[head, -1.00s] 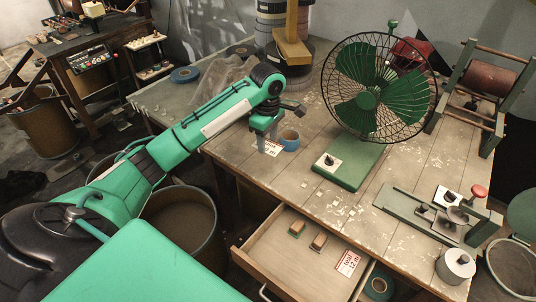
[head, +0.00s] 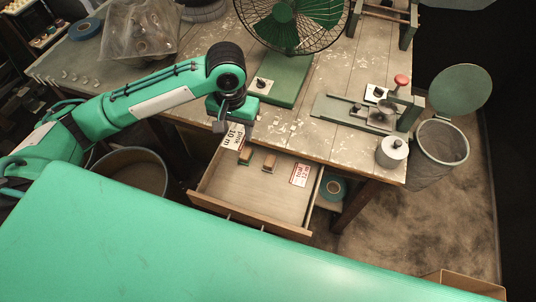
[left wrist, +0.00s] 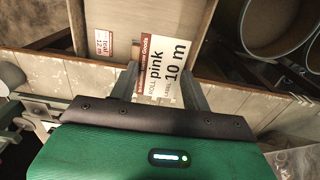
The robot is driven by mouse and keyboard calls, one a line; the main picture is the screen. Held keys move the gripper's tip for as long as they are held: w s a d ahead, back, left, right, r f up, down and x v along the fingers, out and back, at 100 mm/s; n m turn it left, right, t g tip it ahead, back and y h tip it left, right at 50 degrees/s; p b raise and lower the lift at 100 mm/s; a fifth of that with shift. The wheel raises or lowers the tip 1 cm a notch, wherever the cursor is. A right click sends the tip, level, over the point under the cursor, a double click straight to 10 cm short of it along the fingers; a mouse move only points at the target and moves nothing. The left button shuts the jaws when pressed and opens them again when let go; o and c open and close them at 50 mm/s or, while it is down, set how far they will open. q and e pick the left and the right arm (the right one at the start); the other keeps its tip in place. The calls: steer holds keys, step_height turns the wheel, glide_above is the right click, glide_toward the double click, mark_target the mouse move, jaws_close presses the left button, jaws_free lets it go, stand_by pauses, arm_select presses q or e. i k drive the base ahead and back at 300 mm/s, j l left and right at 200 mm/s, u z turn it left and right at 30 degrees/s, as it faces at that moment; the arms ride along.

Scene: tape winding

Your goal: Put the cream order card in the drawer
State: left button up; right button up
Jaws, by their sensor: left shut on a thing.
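The cream order card (head: 234,137), printed "pink 10 m", is in my left gripper (head: 232,122). In the left wrist view the card (left wrist: 165,62) sits between the two fingers (left wrist: 160,88), which are shut on it. The open drawer (head: 222,203) is under the table's front edge. The card is at the drawer's rear left corner in the head view, seemingly above it; its exact height is hard to tell. My right gripper is not in view.
The drawer's front half is clear. A green fan (head: 285,80) and a tape-cutting jig (head: 360,112) stand on the table. A bin (head: 130,172) stands left of the drawer.

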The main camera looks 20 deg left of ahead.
mark_target(280, 202)
steer(key=j+z, duration=0.1)
steer(key=z, duration=0.3)
steer(key=j+z, duration=0.1)
steer(key=z, duration=0.25)
steer(key=j+z, duration=0.1)
steer(key=z, duration=0.3)
steer(key=k+j, duration=0.2)
steer(key=j, duration=0.15)
steer(key=k+j, duration=0.15)
steer(key=j, duration=0.15)
